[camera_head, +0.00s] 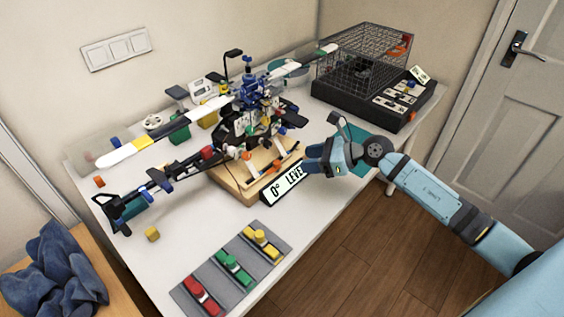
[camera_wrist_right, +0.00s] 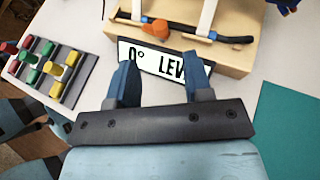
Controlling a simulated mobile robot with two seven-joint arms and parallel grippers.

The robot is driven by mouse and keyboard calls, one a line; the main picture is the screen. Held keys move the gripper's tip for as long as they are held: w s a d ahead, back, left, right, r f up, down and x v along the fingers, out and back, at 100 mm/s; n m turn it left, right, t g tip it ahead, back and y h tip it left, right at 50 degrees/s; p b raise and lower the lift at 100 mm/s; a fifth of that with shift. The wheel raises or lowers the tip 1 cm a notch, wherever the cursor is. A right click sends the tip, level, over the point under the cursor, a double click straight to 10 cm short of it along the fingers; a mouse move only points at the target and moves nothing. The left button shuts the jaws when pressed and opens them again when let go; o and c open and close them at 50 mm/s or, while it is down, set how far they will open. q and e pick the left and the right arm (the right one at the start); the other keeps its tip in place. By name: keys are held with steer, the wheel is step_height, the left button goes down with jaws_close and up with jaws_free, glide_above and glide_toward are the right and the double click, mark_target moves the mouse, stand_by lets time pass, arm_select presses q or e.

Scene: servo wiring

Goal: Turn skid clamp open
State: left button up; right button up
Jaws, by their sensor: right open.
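The model helicopter (camera_head: 250,100) stands on a wooden block (camera_head: 234,190), with its skids at the block's top. In the right wrist view, a dark clamp bar (camera_wrist_right: 187,38) with an orange knob (camera_wrist_right: 160,28) lies across the near side of the wooden block, close to two white skid struts. I take this to be the skid clamp; its exact turn is hard to read. My right gripper (camera_head: 312,160) is open and empty at the block's front right; its fingers (camera_wrist_right: 160,70) point toward the knob and stand short of it, over the "0° LEVEL" sign (camera_wrist_right: 150,55). My left gripper is out of view.
The level sign (camera_head: 283,184) leans before the block. A grey tray (camera_head: 222,262) with red, green and yellow clamps lies at the table's front. A black wire cage (camera_head: 365,58) stands at the back right. A teal mat (camera_head: 357,172) lies under my right arm.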

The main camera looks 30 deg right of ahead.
mark_target(281, 172)
steer(key=x, duration=0.8)
steer(key=shift+w+a+f, duration=0.1)
steer(key=shift+w+a, duration=0.05)
steer(key=shift+a, duration=0.05)
